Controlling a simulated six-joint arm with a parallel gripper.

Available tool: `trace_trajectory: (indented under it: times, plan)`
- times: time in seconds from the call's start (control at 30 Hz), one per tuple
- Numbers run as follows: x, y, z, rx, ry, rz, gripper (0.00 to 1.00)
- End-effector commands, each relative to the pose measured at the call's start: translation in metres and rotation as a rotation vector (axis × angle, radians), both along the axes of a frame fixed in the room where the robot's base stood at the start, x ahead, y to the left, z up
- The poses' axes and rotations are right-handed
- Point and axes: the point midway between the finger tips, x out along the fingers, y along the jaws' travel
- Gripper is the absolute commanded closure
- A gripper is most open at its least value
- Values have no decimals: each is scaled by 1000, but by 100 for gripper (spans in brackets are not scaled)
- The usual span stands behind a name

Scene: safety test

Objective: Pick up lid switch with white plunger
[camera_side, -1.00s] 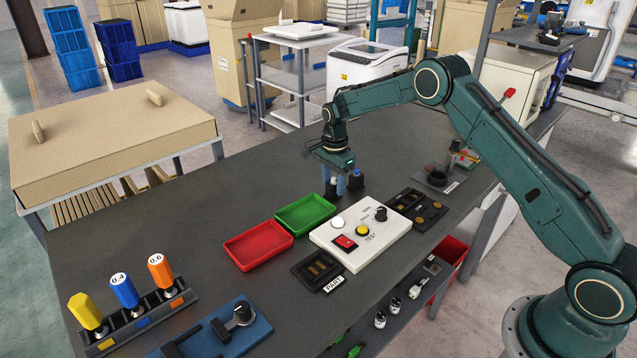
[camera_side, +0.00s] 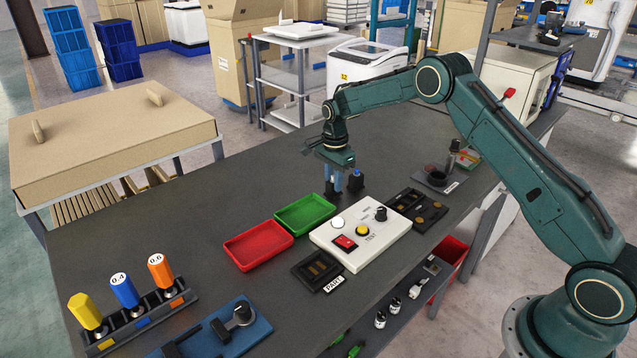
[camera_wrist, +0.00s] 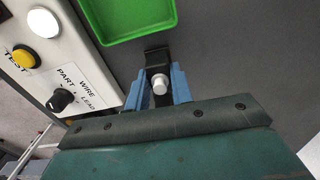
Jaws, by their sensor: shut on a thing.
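The lid switch with the white plunger (camera_wrist: 160,84) is a small black body with a round white tip. In the wrist view it sits between the two blue fingers of my gripper (camera_wrist: 158,88), which are shut on it. In the side view my gripper (camera_side: 345,182) points down, low over the dark table behind the green tray. Small black shapes show around the fingertips there, and the fingers partly hide the switch. I cannot tell whether it touches the table.
A green tray (camera_side: 306,229) and a red tray (camera_side: 258,259) stand in front of my gripper. A white test box (camera_side: 345,255) with buttons and a knob is nearby, with black fixtures on both sides. Numbered drivers (camera_side: 123,291) stand front left.

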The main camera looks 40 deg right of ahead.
Motion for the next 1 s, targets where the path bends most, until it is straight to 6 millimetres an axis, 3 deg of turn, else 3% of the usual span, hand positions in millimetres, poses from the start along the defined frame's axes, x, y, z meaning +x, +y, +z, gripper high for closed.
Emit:
trace_trajectory:
  times: [1.0]
  plan:
    - [0,0,56,0,-3,0,100]
